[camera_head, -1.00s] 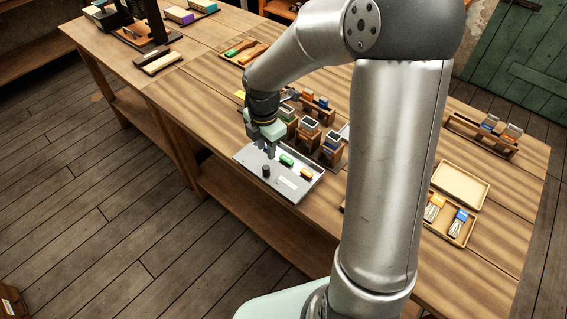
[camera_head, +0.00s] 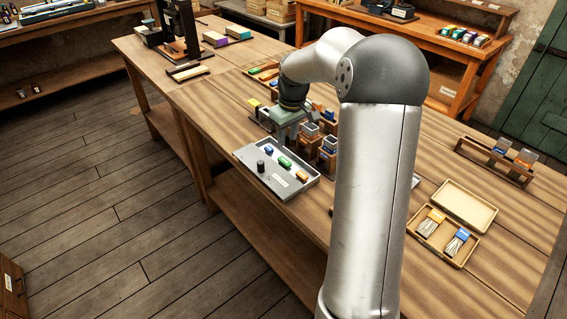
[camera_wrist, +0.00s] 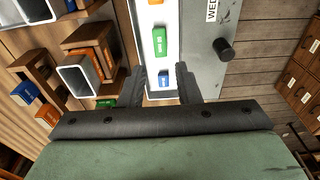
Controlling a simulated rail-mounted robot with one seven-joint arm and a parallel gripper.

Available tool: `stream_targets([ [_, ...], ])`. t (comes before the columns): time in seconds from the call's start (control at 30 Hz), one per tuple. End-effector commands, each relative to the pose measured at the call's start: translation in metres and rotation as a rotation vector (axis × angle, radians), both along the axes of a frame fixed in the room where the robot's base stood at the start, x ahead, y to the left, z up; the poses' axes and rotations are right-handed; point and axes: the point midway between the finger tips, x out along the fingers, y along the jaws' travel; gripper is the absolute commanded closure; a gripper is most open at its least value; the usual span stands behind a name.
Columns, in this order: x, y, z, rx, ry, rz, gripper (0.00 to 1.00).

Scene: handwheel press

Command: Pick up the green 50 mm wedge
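The green wedge (camera_head: 284,162) lies in a white-floored recess of the grey tray (camera_head: 247,158), between a blue wedge (camera_head: 269,150) and an orange wedge (camera_head: 302,176). In the wrist view the green wedge (camera_wrist: 161,43) lies beyond my fingertips, and the blue wedge (camera_wrist: 165,78) shows between the fingers. My gripper (camera_wrist: 162,72) is open and empty, with one dark finger on each side. In the head view it hangs at the tray's back edge, apart from the green wedge. Its fingertips are hard to make out there.
A black knob (camera_head: 260,166) stands up from the tray's front left part. Wooden holders with box-like blocks (camera_head: 327,150) stand close behind the tray. An open wooden box (camera_head: 462,252) with labelled bundles lies at the right. The tabletop left of the tray is mostly clear.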

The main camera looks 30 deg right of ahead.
Motion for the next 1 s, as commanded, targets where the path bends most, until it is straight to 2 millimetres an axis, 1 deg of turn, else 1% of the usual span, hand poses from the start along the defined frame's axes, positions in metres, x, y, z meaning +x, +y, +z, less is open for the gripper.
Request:
stream_targets([
  [0.03,0.001,0.000,-0.011,0.001,0.003,0.000,0.70],
  [0.13,0.003,0.001,-0.027,0.001,0.002,0.000,0.70],
  [0.2,0.004,0.001,-0.035,0.001,0.001,0.001,0.70],
  [0.37,0.005,0.001,-0.044,0.000,0.000,0.002,0.70],
  [0.43,0.005,0.002,-0.051,0.001,0.002,0.001,0.70],
  [0.6,0.008,0.002,-0.077,0.001,0.002,0.002,0.70],
  [0.7,0.009,0.002,-0.088,0.000,0.001,0.001,0.70],
  [0.8,0.010,0.002,-0.093,0.000,0.000,0.001,0.70],
  [1.0,0.010,0.002,-0.094,-0.001,-0.001,0.001,0.70],
])
